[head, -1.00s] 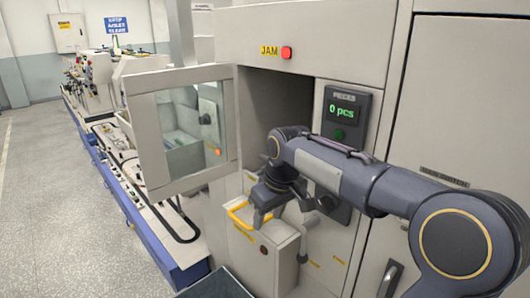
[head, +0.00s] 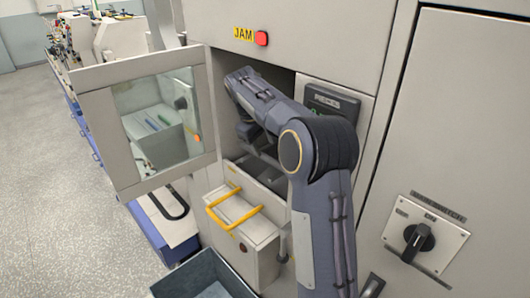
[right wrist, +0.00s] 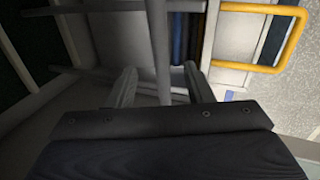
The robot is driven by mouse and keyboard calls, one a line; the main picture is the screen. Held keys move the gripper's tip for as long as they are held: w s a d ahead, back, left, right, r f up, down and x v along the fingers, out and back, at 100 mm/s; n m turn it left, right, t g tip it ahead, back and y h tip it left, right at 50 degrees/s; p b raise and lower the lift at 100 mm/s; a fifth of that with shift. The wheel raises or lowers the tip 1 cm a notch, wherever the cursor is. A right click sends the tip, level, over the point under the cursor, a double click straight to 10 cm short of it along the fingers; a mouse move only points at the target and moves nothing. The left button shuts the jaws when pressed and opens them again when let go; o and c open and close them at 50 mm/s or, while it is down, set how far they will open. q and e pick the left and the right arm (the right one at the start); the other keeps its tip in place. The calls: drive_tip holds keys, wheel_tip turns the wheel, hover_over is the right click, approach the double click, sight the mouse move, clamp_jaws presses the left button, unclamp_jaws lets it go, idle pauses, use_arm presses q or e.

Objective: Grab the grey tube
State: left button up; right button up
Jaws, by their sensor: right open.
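My right gripper (right wrist: 159,69) shows in the right wrist view with its two fingers apart and nothing seen gripped. A pale grey tube or bar (right wrist: 159,40) runs lengthwise in front of it, between the fingers in the picture; I cannot tell how far off it is. Dark blue (right wrist: 178,40) and brown (right wrist: 196,38) strips lie just right of it. In the head view my right arm reaches into the machine's dark opening and its fingertips are hidden. My left gripper is not in view.
An open windowed door (head: 94,115) stands left of the opening. A box with a yellow handle (head: 232,209) juts out below it; the handle also shows in the right wrist view (right wrist: 298,38). A blue-grey bin (head: 180,284) is in front. A red JAM lamp (head: 261,38) is above.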

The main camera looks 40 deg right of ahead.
sight(268, 158)
drive_tip(key=p+x, duration=0.1)
drive_tip(key=x, duration=0.3)
drive_tip(key=shift+d+f, duration=0.15)
drive_tip(key=shift+f, duration=0.15)
drive_tip(key=shift+s+d+f+p, duration=0.1)
drive_tip(key=shift+f+p, duration=0.2)
drive_tip(key=shift+f, duration=0.15)
clamp_jaws()
